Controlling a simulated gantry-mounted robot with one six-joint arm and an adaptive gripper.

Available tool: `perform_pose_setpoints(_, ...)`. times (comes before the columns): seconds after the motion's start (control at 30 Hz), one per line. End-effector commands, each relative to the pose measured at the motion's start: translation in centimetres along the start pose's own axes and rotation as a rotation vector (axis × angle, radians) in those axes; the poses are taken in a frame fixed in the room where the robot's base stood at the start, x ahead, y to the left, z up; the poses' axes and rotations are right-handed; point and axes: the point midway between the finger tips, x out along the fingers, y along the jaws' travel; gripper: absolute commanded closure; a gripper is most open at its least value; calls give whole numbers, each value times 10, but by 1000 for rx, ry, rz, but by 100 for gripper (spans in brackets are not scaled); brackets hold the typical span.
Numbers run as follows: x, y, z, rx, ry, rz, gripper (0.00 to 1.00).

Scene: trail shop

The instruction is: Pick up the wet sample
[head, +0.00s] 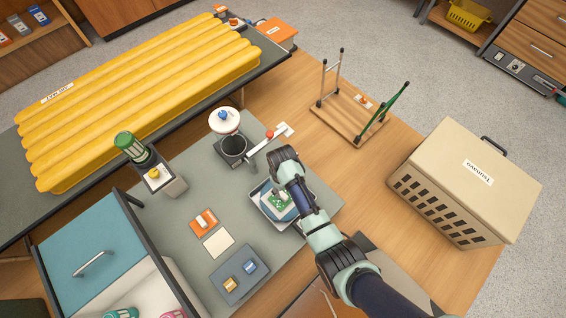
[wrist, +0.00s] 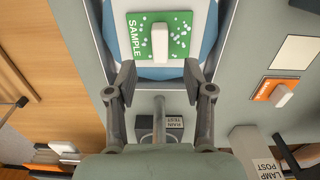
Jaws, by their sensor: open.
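The wet sample is a green card (wrist: 178,48) printed "SAMPLE", with white spots and an upright white grip block (wrist: 160,42) at its middle. It lies in a pale tray with a blue inside (wrist: 203,65). In the head view the green sample (head: 279,202) shows in the tray (head: 300,227), partly covered by my arm. My gripper (wrist: 156,82) is open and empty. In the wrist view its two fingers lie apart below the grip block in the picture, not around it. The fingers are hard to make out in the head view.
Left of the tray are an orange piece (head: 204,222), a white square (head: 219,242) and a grey holder (head: 239,283). A stand with a white-topped disc (head: 224,121) is behind. A beige crate (head: 465,190) stands right. A yellow ribbed pad (head: 140,100) lies at the back left.

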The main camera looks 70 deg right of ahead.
Motion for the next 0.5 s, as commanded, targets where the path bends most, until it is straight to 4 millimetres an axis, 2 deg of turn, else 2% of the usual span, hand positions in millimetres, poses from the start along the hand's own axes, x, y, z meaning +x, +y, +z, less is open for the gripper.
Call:
perform_pose_setpoints(0.17,26,0,0,-1,0,0,48)
perform_pose_setpoints(0.37,34,0,0,-1,2,1,48)
perform_pose_setpoints(0.5,60,3,0,0,2,1,48)
